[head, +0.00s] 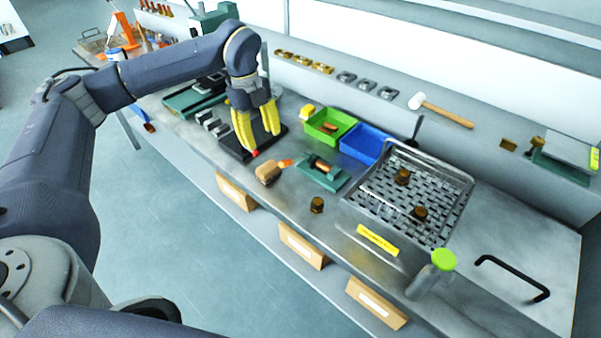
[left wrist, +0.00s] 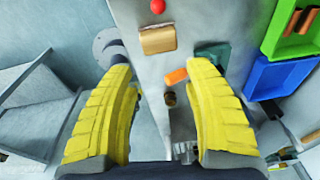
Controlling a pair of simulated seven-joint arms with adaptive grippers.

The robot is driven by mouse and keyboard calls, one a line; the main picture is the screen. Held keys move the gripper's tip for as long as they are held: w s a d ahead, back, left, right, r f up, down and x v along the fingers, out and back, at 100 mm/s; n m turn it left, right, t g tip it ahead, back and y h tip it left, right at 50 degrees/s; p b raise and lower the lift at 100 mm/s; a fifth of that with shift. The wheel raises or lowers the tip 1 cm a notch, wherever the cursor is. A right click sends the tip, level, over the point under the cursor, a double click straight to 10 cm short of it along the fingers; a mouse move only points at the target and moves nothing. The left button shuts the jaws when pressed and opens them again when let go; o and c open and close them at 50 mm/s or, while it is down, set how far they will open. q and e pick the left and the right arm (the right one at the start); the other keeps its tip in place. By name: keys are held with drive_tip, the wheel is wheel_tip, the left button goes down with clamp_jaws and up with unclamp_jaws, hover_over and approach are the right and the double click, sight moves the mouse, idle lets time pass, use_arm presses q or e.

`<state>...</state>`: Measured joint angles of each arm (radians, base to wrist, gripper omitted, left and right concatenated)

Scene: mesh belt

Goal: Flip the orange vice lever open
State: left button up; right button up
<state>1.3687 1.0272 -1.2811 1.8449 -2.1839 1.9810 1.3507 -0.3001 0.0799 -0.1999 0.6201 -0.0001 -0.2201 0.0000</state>
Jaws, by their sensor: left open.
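The small teal vice (head: 322,173) sits on the bench with a brown cylindrical part in it. Its orange lever (head: 287,163) sticks out on the left side, low beside the vice. In the left wrist view the orange lever (left wrist: 176,76) lies between the fingertips in the picture, with the teal vice (left wrist: 212,52) partly hidden behind the right finger. My left gripper (head: 258,140) is open and empty, fingers pointing down, above the bench to the upper left of the lever and apart from it. My right gripper is out of view.
A tan block (head: 268,174) lies close left of the lever, near a red knob (head: 256,153). A green bin (head: 328,128) and a blue bin (head: 365,144) stand behind. A brown nut (head: 317,205) is in front, and a mesh basket (head: 458,190) is at right.

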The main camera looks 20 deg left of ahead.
use_arm(q)
drive_tip(key=s+f+m, duration=0.1)
drive_tip(key=m, duration=0.1)
drive_tip(key=s+f+m+t+h, duration=0.1)
drive_tip(key=m, duration=0.1)
drive_tip(key=shift+s+d+f+m+t, duration=0.3)
drive_tip(key=shift+s+d+m, duration=0.1)
drive_tip(key=c, duration=0.9)
drive_tip(key=shift+s+d+f+m+h, duration=0.15)
drive_tip(key=shift+s+m+h, duration=0.15)
drive_tip(key=shift+m, duration=0.3)
drive_tip(key=shift+c, duration=0.8)
drive_tip(key=s+m, duration=0.1)
drive_tip(key=s+m+t, duration=0.1)
drive_tip(key=m, duration=0.1)
drive_tip(key=shift+s+d+m+t+h, duration=0.15)
drive_tip(key=shift+d+m+t+h, duration=0.15)
drive_tip(key=shift+d+h, duration=0.1)
clamp_jaws()
drive_tip(key=s+m, duration=0.1)
drive_tip(key=r+m+t, duration=0.1)
drive_tip(key=s+d+m+h, duration=0.1)
drive_tip(key=m, duration=0.1)
drive_tip(key=shift+s+r, duration=0.3)
drive_tip(key=shift+s, duration=0.05)
